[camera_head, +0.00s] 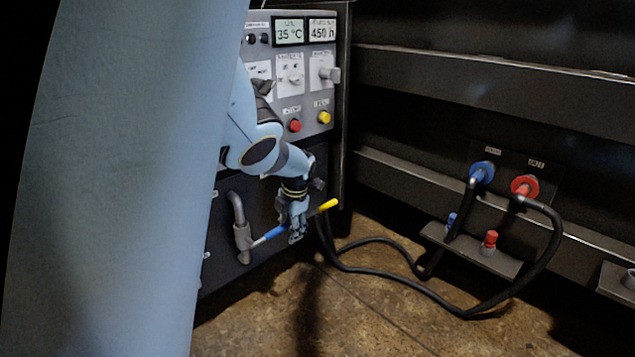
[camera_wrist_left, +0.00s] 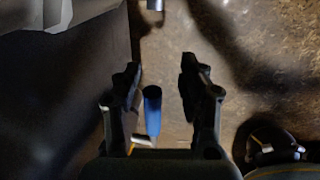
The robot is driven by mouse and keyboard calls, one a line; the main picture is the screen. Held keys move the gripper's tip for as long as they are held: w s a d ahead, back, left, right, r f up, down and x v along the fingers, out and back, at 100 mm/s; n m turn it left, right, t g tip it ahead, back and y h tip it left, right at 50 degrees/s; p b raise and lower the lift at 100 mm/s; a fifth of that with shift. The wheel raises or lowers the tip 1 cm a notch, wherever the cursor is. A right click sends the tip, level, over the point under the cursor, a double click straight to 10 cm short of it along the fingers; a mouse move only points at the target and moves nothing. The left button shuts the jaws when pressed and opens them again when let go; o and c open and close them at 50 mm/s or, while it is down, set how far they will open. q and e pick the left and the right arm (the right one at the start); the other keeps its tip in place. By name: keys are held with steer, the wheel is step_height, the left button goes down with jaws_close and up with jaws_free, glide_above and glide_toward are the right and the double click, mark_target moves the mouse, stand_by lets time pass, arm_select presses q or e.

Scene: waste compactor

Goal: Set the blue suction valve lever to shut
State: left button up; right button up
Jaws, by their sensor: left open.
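The blue suction valve lever (camera_head: 268,236) sticks out from a grey pipe valve (camera_head: 242,235) low on the dark cabinet front. It points right and slightly up in the head view. My left gripper (camera_head: 296,236) hangs down at the lever's free end and hides part of it. In the left wrist view the blue lever (camera_wrist_left: 152,112) lies between the two open fingers of my left gripper (camera_wrist_left: 160,72), nearer the left finger. A gap shows on both sides, and I see no grip on it. My right gripper is not in view.
A yellow handle (camera_head: 328,205) sits just right of the gripper. The control panel (camera_head: 258,20) with displays, knobs and red and yellow buttons is above. Black hoses (camera_head: 440,292) loop over the floor from blue and red couplings (camera_head: 525,187) on the right wall.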

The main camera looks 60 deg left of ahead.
arm_select(q)
steer(key=shift+s+a+r, duration=0.1)
steer(key=shift+s+a, duration=0.05)
steer(key=shift+s, duration=0.05)
steer(key=shift+a+r, duration=0.1)
steer(key=shift+r, duration=0.25)
steer(key=shift+d+r, duration=0.25)
steer(key=shift+r, duration=0.45)
step_height(320, 180, up, 10)
steer(key=d, duration=0.2)
steer(key=shift+w+f, duration=0.25)
steer(key=shift+w, duration=0.2)
